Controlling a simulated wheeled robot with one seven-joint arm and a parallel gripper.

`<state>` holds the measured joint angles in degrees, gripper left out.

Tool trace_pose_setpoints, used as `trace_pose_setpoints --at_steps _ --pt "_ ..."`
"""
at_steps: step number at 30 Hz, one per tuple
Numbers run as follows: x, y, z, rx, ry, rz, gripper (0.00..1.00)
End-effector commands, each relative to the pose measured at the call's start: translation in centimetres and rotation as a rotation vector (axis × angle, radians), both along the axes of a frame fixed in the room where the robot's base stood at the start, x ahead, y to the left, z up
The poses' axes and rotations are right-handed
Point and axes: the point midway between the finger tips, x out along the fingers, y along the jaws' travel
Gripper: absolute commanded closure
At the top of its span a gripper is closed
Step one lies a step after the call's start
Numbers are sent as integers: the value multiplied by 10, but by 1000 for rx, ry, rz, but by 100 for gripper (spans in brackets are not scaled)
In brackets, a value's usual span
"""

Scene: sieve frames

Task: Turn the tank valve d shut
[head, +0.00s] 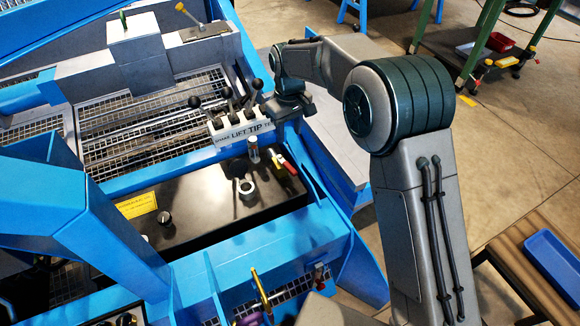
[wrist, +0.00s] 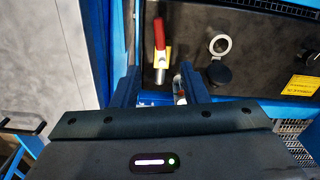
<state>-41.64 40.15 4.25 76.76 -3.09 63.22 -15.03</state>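The tank valve (head: 287,165) is on the right part of the dark tank top in the head view. It has a red lever and a yellow and metal body. In the wrist view its red lever (wrist: 159,34) points up the picture from the yellow body (wrist: 162,60). My gripper (head: 280,108) is beside the right end of the lever block in the head view. In the wrist view my gripper (wrist: 158,86) is open, its two fingers spread apart. The valve is beyond the fingertips and appears untouched.
A lever block (head: 240,132) marked LIFT TIP has several black-knobbed levers close to my gripper. A small clear cylinder (head: 254,150) stands near the valve; it shows between the fingers in the wrist view (wrist: 179,88). A ringed black cap (head: 246,187) is nearby. Blue frame beams (head: 265,255) border the tank.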

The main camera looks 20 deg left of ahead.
Motion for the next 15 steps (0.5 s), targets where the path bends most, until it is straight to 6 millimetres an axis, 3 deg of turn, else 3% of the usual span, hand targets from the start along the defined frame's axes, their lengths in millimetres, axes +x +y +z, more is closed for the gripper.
trace_pose_setpoints --at_steps 5,15 --pt "-1 1 -22 -2 2 3 60" --pt "0 0 -94 -3 3 0 60"
